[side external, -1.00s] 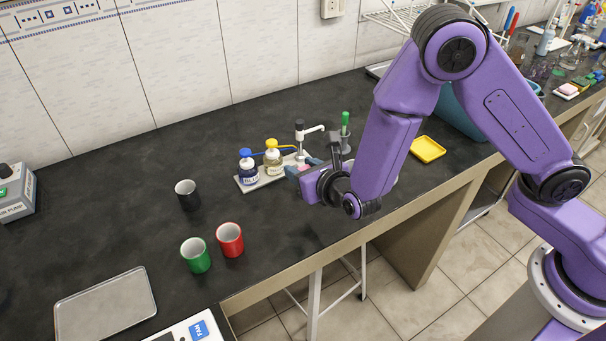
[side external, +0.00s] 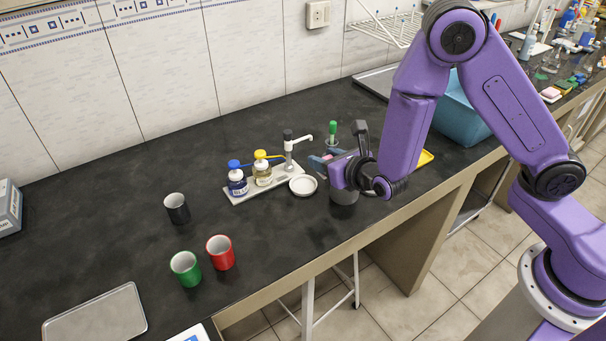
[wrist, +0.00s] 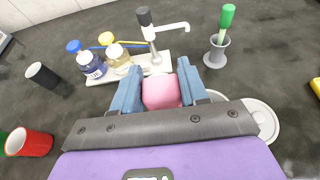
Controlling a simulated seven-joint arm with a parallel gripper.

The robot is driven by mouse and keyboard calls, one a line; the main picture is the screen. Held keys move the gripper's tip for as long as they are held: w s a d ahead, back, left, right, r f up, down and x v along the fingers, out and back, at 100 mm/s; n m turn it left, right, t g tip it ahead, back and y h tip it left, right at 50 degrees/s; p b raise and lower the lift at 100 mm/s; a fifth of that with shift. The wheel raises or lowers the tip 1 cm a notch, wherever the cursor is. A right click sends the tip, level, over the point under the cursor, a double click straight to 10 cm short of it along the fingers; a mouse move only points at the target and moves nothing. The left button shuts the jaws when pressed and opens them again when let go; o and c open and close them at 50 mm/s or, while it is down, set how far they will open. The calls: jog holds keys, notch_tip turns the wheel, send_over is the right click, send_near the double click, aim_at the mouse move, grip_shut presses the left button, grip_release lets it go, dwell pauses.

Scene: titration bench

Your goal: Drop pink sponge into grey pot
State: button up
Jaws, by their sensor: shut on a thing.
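My gripper (side external: 326,158) is shut on the pink sponge. In the wrist view, the sponge (wrist: 161,92) sits between the two blue fingers. In the side view, the grey pot (side external: 343,193) stands upright on the dark bench, close below my gripper, which hides part of it. The sponge is above the bench and apart from the pot. In the wrist view, a round grey thing (wrist: 264,118) shows to the right behind my gripper; I cannot tell whether it is the pot or a lid.
A tray (side external: 238,198) with two capped bottles and a dispenser stands left of my gripper. A pale round dish (side external: 302,186) lies beside it. A green-handled brush (side external: 332,131) stands behind. Black, green and red cups (side external: 221,253) stand left. A blue tub (side external: 462,108) is right.

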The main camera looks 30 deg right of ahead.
jog(key=shift+s+d+f, duration=0.15)
jog(key=shift+d+f, duration=0.35)
jog(key=shift+d, duration=0.4)
jog(key=shift+s+d+f, duration=0.15)
jog(key=shift+d+f, duration=0.35)
jog(key=shift+d, duration=0.35)
jog(key=shift+s+d+f, duration=0.15)
jog(key=shift+d+f, duration=0.35)
jog(key=shift+d, duration=0.4)
jog(key=shift+f, duration=0.3)
jog(key=shift+f, duration=0.25)
jog(key=o, duration=1.2)
jog(key=shift+r, duration=0.15)
